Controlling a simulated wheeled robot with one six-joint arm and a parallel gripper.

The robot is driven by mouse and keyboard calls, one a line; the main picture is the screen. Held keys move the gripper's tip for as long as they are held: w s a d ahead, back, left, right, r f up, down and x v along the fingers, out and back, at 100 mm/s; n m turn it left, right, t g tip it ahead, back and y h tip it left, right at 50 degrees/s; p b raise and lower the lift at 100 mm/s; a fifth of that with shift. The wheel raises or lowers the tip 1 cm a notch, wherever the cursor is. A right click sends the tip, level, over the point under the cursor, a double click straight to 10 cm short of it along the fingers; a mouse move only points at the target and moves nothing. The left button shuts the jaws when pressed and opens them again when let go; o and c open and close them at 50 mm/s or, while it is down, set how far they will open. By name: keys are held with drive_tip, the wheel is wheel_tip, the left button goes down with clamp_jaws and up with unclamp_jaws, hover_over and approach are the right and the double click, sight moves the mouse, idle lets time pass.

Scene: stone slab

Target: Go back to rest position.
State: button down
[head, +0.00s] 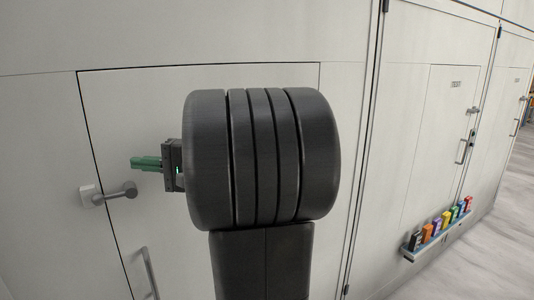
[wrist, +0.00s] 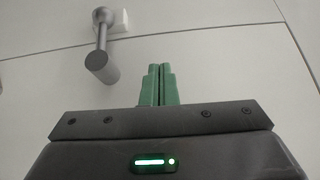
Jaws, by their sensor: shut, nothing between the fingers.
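My gripper (head: 134,162) shows at the left of the head view, its green fingers pointing left in front of a pale door panel. In the wrist view my gripper (wrist: 160,70) has its two green fingers together, with nothing between them. A grey lever handle (head: 122,193) on the door is just below the fingers in the head view. The handle also shows in the wrist view (wrist: 102,50), to the left of the fingertips and apart from them. My dark arm covers the middle of the head view and hides the wall behind it.
A vertical bar handle (head: 150,273) is lower on the same panel. A blue-grey rack (head: 412,254) with several coloured items is low on the wall at right. More doors with handles (head: 461,151) line the right. Open grey floor (head: 500,245) lies at the lower right.

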drive_tip(key=shift+w+d+f+m+y, duration=0.3)
drive_tip(key=shift+m+y, duration=0.2)
drive_tip(key=shift+y, duration=0.2)
drive_tip(key=shift+d, duration=0.1)
